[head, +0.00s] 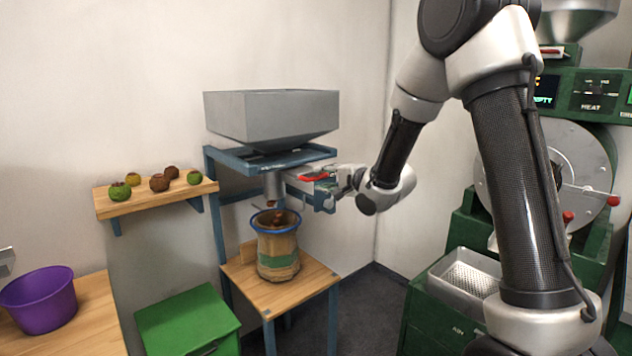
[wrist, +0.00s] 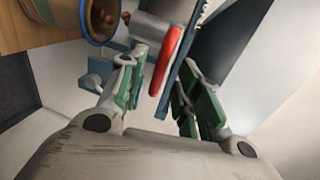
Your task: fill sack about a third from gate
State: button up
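The grey hopper (head: 272,118) sits on a blue frame, with a spout (head: 274,184) below it. The gate's red handle (head: 314,177) sticks out to the right of the spout. The sack (head: 278,250) stands upright under the spout with a blue rim; its fill level is hard to tell. Brown chestnuts (head: 270,204) show between spout and sack, and some show inside the sack's mouth in the wrist view (wrist: 97,18). My gripper (head: 336,182) is at the handle. In the wrist view its fingers (wrist: 160,92) are apart, with the red handle (wrist: 168,58) between them, nearer the left finger.
The sack stands on a wooden stand (head: 310,285). A shelf (head: 150,200) with several green and brown fruits is on the left wall. A purple bucket (head: 40,300) and a green cabinet (head: 188,325) are lower left. A green roaster (head: 590,130) stands right.

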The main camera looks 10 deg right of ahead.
aim_at(311, 173)
jog(key=shift+x, duration=1.6)
grip_shut()
jog(key=x, duration=0.4)
jog(key=shift+w+a+r, duration=0.1)
jog(key=shift+w+r, duration=0.05)
jog(key=shift+r, duration=0.15)
jog(key=shift+w+r, duration=0.1)
jog(key=shift+c, duration=0.7)
grip_release()
jog(key=shift+w+a, duration=0.1)
jog(key=shift+w, duration=0.05)
jog(key=shift+o, duration=0.7)
